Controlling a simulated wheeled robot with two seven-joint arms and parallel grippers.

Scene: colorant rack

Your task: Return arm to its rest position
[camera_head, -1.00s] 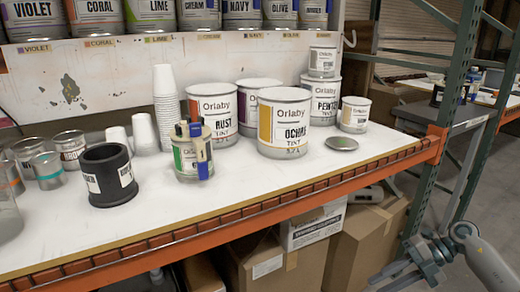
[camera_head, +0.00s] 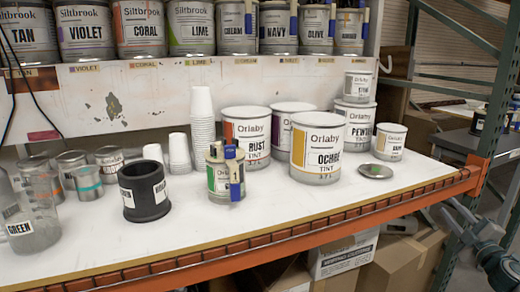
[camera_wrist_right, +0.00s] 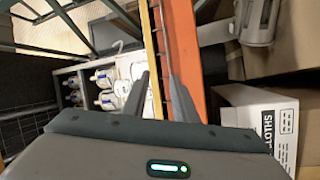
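My right gripper (camera_head: 458,214) is at the lower right of the head view, in front of the shelf's right end. Its arm comes in from the lower right corner. In the right wrist view its two fingers (camera_wrist_right: 158,80) stand apart with nothing held between them; the orange shelf edge shows behind them. My left arm and gripper are not in view.
The orange-edged shelf (camera_head: 300,232) holds several paint cans, among them an ochre can (camera_head: 317,148), a black cup (camera_head: 143,190) and a lid (camera_head: 375,171). Cardboard boxes (camera_head: 400,262) stand below. A green upright (camera_head: 492,130) is close to my right gripper.

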